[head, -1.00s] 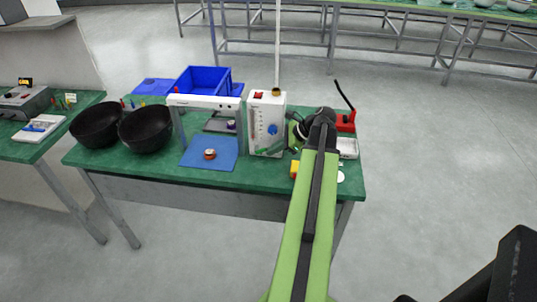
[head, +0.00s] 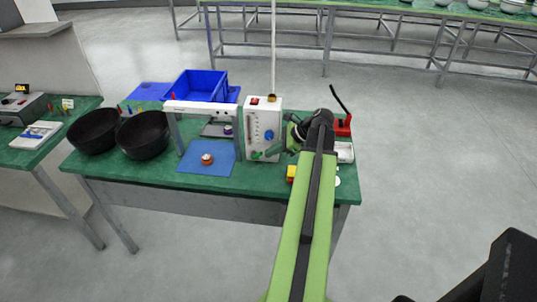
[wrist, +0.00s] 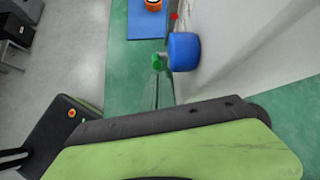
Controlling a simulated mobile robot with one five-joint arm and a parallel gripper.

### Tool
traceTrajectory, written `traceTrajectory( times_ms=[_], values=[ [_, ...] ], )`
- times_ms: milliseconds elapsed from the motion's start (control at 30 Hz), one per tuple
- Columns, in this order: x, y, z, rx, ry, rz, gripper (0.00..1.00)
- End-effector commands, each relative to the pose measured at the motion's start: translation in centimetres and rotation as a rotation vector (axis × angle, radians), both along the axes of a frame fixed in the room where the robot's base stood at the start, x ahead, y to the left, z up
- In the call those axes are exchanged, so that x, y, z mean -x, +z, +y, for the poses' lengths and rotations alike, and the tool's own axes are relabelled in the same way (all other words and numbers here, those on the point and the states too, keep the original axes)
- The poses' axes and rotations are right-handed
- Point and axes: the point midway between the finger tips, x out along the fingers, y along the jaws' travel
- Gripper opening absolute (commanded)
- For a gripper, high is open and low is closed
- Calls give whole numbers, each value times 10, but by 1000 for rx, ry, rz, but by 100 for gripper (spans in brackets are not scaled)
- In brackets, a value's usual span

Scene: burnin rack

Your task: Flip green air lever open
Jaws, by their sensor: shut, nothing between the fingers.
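The white box (head: 263,125) with a blue knob (head: 269,135) stands upright on the green table. A small green lever (head: 257,155) shows low on its front. In the wrist view, the green lever (wrist: 158,61) lies just left of the blue knob (wrist: 184,51), beside the white face. My gripper (head: 290,141) is at the right side of the box, close to it, with its jaws shut and empty. Its fingertips are hard to make out, and I cannot tell whether they touch the lever.
A blue mat (head: 207,168) with a small orange and white item (head: 207,159) lies left of the box under a white frame (head: 202,108). Two black bowls (head: 144,135) stand further left. A red-handled tool (head: 342,127) and a pale tray (head: 345,152) are on the right.

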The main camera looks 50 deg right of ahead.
Motion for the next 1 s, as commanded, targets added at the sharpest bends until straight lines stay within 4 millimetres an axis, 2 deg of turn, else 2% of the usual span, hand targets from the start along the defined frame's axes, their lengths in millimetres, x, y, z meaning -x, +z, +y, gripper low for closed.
traceTrajectory(
  times_ms=[33,200,300,400,833,967,1000],
  values=[
    [2,15,-1,0,0,0,0],
    [11,50,-6,-1,1,1,0],
    [17,68,-9,-1,2,0,0],
    [20,79,-11,-1,5,0,0],
    [18,78,-6,-14,2,6,0],
    [11,91,8,-166,-48,-3,0],
    [12,81,9,-252,-77,-20,0]
  ],
)
